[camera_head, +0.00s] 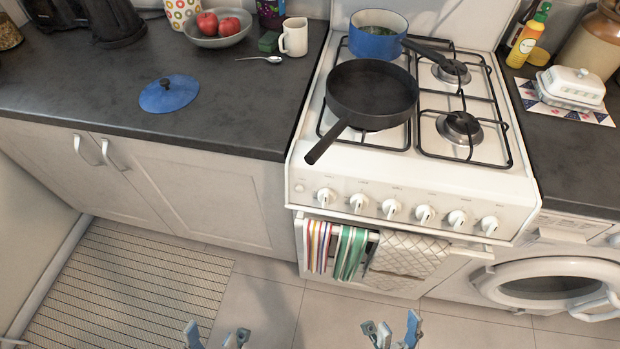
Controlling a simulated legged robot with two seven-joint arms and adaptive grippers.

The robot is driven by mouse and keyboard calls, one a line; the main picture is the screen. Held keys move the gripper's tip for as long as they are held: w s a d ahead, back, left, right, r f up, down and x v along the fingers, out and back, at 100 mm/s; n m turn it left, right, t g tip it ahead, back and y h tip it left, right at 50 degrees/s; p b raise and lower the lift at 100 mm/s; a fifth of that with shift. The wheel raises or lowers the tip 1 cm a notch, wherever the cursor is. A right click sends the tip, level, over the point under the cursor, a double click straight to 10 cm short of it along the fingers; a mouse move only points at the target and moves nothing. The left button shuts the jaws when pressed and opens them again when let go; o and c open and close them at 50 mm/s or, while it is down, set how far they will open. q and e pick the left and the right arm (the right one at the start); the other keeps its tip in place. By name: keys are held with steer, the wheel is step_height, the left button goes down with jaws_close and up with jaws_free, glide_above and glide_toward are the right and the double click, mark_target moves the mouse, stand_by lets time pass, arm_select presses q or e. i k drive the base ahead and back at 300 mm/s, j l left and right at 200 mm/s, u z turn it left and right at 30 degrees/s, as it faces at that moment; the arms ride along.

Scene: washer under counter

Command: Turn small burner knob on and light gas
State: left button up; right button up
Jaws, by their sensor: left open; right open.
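A white stove (430,180) stands in the middle, with a row of several white knobs (391,208) along its front panel. A small round button (298,187) sits left of the knobs. Which knob belongs to the small burner cannot be told. The back right burner (451,72) and front right burner (459,128) are bare, with no flame visible. A black frying pan (372,90) and a blue pot (378,42) hide the left burners. My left gripper (216,336) and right gripper (391,334) are open and empty at the bottom edge, below the knobs and apart from the stove.
The pan's handle (328,143) points toward the front left edge. Striped towels (335,250) and a pale cloth (408,255) hang on the oven rail. A washer (550,285) is at right. A blue lid (169,93) lies on the left counter. Floor before the stove is clear.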

mark_target(327, 196)
steer(key=k+l+z, duration=0.1)
steer(key=k+z, duration=0.15)
steer(key=k, duration=0.25)
steer(key=k+l+z, duration=0.25)
steer(key=k, duration=0.2)
steer(key=j, duration=0.1)
